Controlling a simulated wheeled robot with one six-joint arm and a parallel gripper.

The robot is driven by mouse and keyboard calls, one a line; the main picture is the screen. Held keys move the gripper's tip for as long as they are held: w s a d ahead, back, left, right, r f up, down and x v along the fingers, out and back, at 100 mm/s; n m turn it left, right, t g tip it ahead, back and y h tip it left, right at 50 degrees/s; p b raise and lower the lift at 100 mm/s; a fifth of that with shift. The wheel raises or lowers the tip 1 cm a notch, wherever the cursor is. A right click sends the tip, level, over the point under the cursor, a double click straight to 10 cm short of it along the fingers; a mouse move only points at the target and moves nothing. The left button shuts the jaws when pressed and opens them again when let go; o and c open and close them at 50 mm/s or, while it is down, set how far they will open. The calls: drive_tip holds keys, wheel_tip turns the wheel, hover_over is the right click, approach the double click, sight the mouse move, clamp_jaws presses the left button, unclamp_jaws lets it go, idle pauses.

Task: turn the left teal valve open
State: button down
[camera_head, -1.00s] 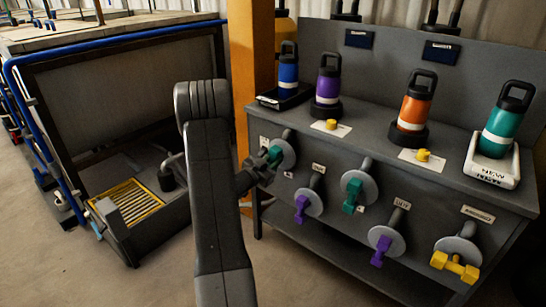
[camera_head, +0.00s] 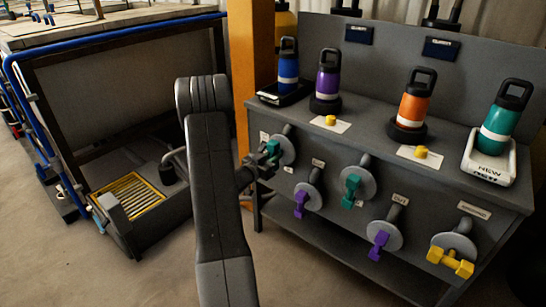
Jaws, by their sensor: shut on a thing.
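The left teal valve (camera_head: 274,149) sits on a grey round flange (camera_head: 287,150) at the upper left of the grey bench's front panel. My gripper (camera_head: 268,157) is shut on its teal handle, and the fingers hide part of it. A second teal valve (camera_head: 350,188) sits further right on the same panel, clear of my gripper. My arm stands in front, left of the panel.
Purple valves (camera_head: 302,203) and (camera_head: 378,244) and a yellow valve (camera_head: 450,262) are on the panel. Blue (camera_head: 288,68), purple (camera_head: 327,82), orange (camera_head: 413,106) and teal (camera_head: 499,129) bottles stand on the bench (camera_head: 370,134). An orange post (camera_head: 250,60) rises behind my arm.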

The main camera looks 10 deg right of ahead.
drive_tip(key=c, duration=1.3)
unclamp_jaws()
drive_tip(key=p+v, duration=0.1)
drive_tip(key=v, duration=1.3)
drive_tip(key=shift+d, duration=0.1)
drive_tip(key=b+x, duration=0.1)
drive_tip(key=x, duration=1.3)
